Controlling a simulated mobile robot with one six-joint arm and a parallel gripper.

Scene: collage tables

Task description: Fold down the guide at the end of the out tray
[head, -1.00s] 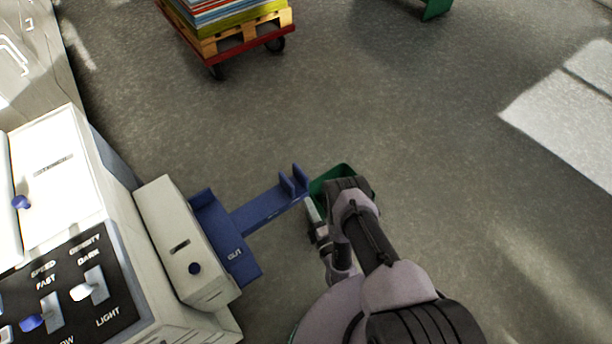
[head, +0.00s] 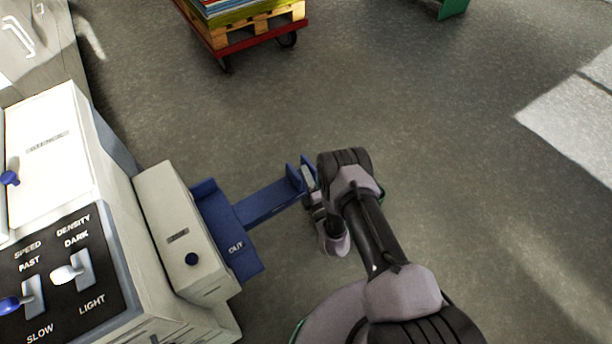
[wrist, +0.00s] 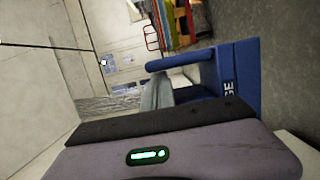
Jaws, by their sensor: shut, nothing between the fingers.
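The blue out tray (head: 232,238), marked OUT, sticks out from the side of a cream machine, and a narrow blue arm (head: 268,207) runs from it to the right. The upright blue guide (head: 293,174) stands at the far end of that arm. My gripper (head: 311,182) is shut and empty, right at the guide; my wrist hides part of this spot, and I cannot tell whether they touch. In the wrist view the guide (wrist: 237,85) fills the right of centre, just beyond my gripper (wrist: 160,92), with partly cut-off lettering on its blue face.
The cream machine (head: 178,235) with its control panel fills the left. A red cart (head: 262,42) with a pallet of coloured sheets stands at the back. The floor on the right is clear.

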